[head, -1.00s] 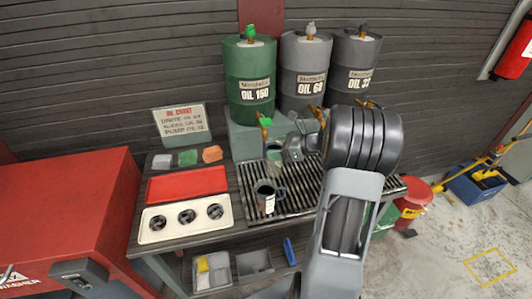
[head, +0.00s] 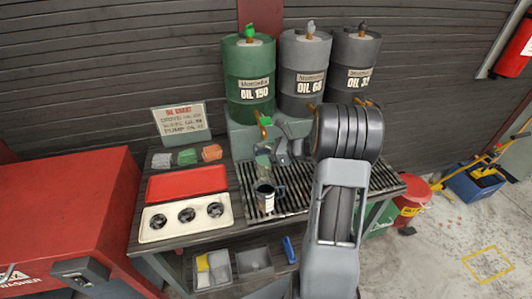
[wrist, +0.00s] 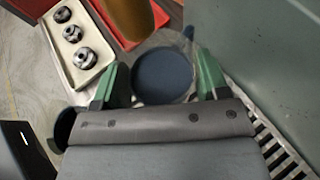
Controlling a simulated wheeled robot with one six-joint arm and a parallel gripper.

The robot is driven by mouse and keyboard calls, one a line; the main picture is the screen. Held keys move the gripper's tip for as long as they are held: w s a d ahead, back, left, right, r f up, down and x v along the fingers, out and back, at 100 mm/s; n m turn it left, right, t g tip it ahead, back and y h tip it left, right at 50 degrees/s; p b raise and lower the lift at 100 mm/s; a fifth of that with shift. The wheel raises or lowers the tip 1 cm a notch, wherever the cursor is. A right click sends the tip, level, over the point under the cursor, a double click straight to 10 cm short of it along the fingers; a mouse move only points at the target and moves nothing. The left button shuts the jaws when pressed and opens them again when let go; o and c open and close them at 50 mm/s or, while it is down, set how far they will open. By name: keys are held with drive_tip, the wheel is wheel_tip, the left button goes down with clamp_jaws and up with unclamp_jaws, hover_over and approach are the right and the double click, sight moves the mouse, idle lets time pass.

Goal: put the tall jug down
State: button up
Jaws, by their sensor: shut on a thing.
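The tall jug (wrist: 163,76) is clear-walled with a dark blue round inside, seen from above in the wrist view. My gripper (wrist: 162,82) is shut on it, one green finger pad at each side. In the head view the jug (head: 263,162) is small and partly hidden, at the back left of the slatted drip grate (head: 300,197). A tap hangs close above it. I cannot tell whether its base touches the grate.
A green drum (head: 249,85) and two grey drums stand behind on a grey-green stand (head: 238,140). A red tray (head: 188,183) and a cream tray (head: 160,231) lie left. The grate's front right is clear.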

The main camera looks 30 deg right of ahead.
drive_tip(key=shift+f, duration=0.1)
drive_tip(key=o, duration=1.2)
drive_tip(key=shift+o, duration=0.2)
